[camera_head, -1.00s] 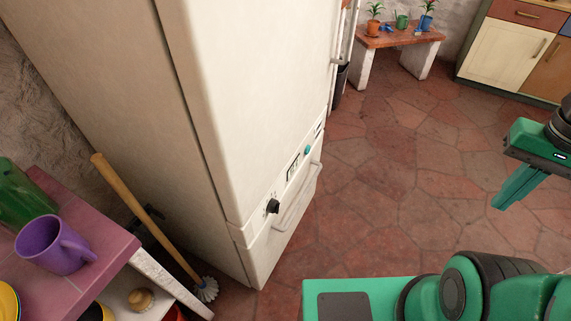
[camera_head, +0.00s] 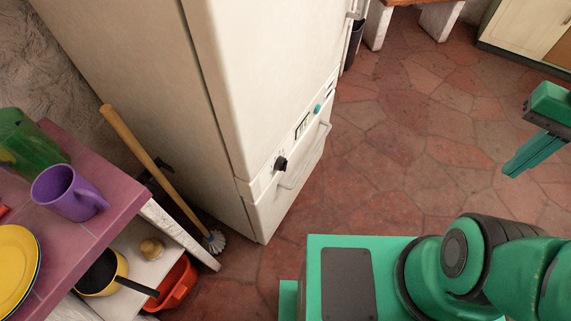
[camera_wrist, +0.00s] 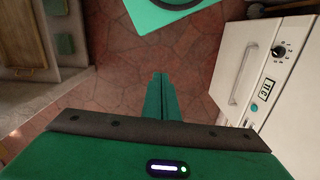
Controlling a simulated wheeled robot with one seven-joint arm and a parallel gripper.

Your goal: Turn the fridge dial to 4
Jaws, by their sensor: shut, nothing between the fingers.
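The fridge (camera_head: 250,90) is a tall off-white unit left of centre in the head view. My gripper (camera_head: 511,172) is at the right of the head view, well apart from the fridge. Its fingers (camera_wrist: 161,97) are together and empty.
A handle (camera_head: 305,158) sticks out from the panel by the dial. A purple-topped table (camera_head: 110,195) with a purple mug (camera_head: 70,190) stands at left. A broom (camera_head: 160,178) leans near the fridge. Tiled floor (camera_head: 400,150) between my arm and the fridge is clear.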

